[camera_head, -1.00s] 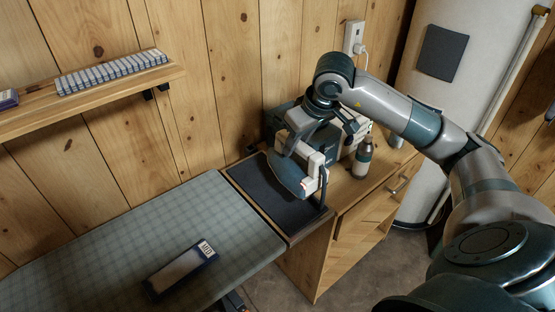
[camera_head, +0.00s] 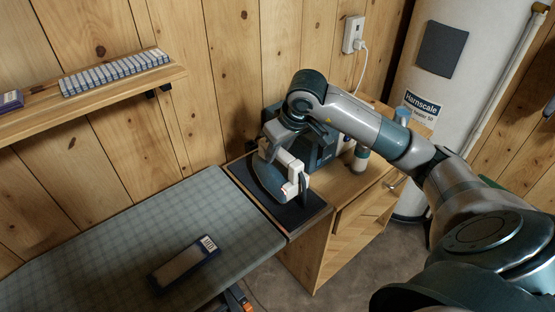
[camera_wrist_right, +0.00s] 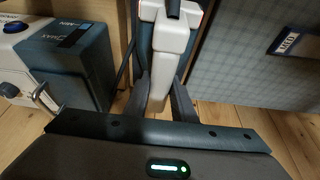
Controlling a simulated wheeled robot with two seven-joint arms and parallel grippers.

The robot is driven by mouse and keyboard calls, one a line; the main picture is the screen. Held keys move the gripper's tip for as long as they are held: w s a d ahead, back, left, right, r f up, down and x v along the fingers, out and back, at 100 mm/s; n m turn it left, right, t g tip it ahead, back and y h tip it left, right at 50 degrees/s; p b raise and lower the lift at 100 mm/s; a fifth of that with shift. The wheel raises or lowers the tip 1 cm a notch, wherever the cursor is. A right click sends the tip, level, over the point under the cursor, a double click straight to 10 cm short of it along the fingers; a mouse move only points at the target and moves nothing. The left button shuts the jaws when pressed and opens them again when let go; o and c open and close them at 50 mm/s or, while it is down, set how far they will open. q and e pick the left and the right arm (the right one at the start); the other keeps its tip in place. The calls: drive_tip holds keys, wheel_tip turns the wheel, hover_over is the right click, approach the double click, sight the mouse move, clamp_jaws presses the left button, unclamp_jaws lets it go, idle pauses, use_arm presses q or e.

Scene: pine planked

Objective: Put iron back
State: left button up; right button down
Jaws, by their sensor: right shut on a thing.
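The iron (camera_head: 267,180) has a dark blue body and a white handle part. It is over the dark pad (camera_head: 303,218) on the wooden cabinet beside the ironing board, with its body steeply tilted. I cannot tell whether it touches the pad. My right gripper (camera_head: 284,153) is shut on the iron's handle from above, and the arm hides part of it. In the right wrist view the iron's white handle (camera_wrist_right: 172,38) shows between the gripper fingers (camera_wrist_right: 159,105). My left gripper is not in view.
The checked ironing board (camera_head: 130,245) bears a dark, labelled flat box (camera_head: 185,264). A blue-grey machine (camera_head: 325,150) and a bottle (camera_head: 361,160) stand behind the pad on the cabinet (camera_head: 350,235). A wall shelf (camera_head: 90,100) is at left, a white tank (camera_head: 440,75) at right.

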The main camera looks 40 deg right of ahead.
sight(277, 167)
wheel_tip(277, 167, down, 2)
drive_tip(key=shift+p, duration=0.6)
drive_tip(key=shift+f, duration=0.65)
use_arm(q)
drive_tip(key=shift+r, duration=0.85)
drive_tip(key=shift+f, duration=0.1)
use_arm(e)
drive_tip(key=shift+f, duration=0.1)
drive_tip(key=c, duration=1.5)
unclamp_jaws()
drive_tip(key=b+v, duration=0.2)
drive_tip(key=v, duration=0.8)
drive_tip(key=shift+s+r, duration=0.15)
drive_tip(key=shift+r, duration=0.1)
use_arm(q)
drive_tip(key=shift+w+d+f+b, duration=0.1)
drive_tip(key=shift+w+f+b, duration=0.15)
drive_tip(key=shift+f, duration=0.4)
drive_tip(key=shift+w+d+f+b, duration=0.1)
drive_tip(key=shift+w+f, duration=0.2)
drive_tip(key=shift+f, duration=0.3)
use_arm(e)
drive_tip(key=shift+v, duration=0.8)
